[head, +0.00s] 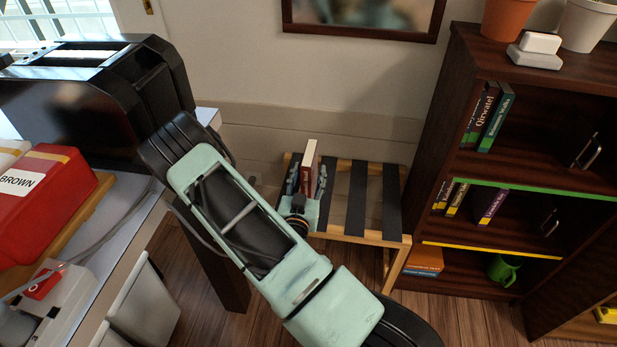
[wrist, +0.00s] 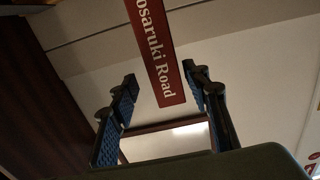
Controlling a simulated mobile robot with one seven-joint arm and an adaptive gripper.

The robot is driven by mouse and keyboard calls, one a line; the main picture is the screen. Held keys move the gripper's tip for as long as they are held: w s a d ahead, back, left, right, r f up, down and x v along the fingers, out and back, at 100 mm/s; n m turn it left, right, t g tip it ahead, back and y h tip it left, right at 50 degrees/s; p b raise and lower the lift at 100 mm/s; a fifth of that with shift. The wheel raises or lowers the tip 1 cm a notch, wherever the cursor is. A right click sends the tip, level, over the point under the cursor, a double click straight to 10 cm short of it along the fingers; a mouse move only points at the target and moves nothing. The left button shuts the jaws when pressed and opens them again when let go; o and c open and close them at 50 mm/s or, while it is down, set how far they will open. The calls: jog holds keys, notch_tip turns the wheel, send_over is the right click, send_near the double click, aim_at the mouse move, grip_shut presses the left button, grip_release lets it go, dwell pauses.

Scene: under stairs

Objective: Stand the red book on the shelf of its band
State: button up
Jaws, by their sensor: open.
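The red book (head: 307,168) stands upright at the left end of a slatted wooden rack, its pale page edges showing in the head view. In the wrist view its red spine (wrist: 160,50) reads "osaruki Road", with the top cut off by the frame. My gripper (head: 306,183) is open, with one finger on each side of the book. In the wrist view the fingers (wrist: 165,92) are spread, with a gap left of the spine; the right finger is close to it. The dark bookcase (head: 461,105) at the right has a green band (head: 545,189) and a yellow band (head: 490,250) on shelf edges.
The rack (head: 358,238) has dark straps. Upper-shelf books (head: 490,118) and middle-shelf books (head: 490,205) stand at the left. An orange book (head: 425,260) and green mug (head: 504,269) occupy the lower shelf. Metal bookends (head: 587,150) stand farther right. A cluttered table (head: 110,222) is at left.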

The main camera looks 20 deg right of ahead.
aim_at(309, 159)
jog(key=x, duration=0.5)
jog(key=shift+w+a+r+b, duration=0.1)
jog(key=shift+w+r+b, duration=0.05)
jog(key=shift+w+b, duration=0.3)
jog(key=shift+c, duration=0.2)
grip_shut()
